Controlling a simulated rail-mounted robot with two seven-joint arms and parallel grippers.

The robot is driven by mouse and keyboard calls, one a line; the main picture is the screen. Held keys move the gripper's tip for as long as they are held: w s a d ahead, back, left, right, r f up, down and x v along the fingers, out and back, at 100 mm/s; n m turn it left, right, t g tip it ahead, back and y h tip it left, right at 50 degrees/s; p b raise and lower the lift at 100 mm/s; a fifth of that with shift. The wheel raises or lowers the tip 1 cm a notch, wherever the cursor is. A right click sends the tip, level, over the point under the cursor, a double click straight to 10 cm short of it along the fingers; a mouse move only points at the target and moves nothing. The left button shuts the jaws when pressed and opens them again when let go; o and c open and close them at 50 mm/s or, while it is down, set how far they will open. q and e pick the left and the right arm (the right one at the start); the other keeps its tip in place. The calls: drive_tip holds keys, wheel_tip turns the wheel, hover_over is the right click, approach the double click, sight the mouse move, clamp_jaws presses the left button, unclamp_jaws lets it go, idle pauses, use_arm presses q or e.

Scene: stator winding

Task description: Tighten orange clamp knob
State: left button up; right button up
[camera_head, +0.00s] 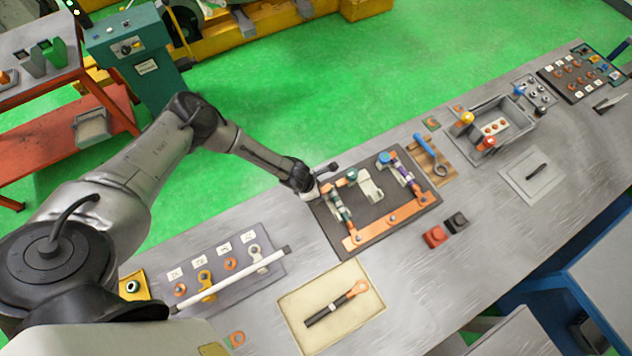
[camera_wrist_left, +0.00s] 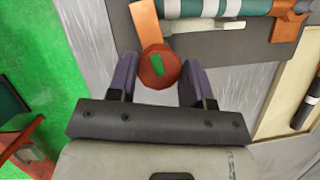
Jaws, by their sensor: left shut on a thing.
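The orange clamp knob (camera_wrist_left: 158,66) is a round orange-red disc with a green mark on its face, seen in the left wrist view. My left gripper (camera_wrist_left: 160,62) has one dark finger on each side of the knob and is shut on it. In the head view, my left gripper (camera_head: 312,190) is at the upper left corner of the dark fixture plate (camera_head: 330,236), where it hides the knob. The plate carries an orange bar (camera_head: 392,224) and green-banded, purple-banded and blue-topped parts. My right gripper is not in view.
A cream tray (camera_head: 288,312) with a dark-handled tool lies in front of the plate. A pad of labelled lugs with a white rod (camera_head: 235,280) lies left. Red and black blocks (camera_head: 435,236), a wooden board with a blue-handled tool, and a grey bin (camera_head: 520,128) stand right.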

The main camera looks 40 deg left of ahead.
use_arm(q)
drive_tip(key=shift+w+d+r, duration=0.1)
drive_tip(key=shift+r, duration=0.05)
idle(0.4)
drive_tip(key=o, duration=0.9)
drive_tip(key=v, duration=1.3)
drive_tip(key=shift+s+a+r, duration=0.2)
drive_tip(key=shift+a+r, duration=0.05)
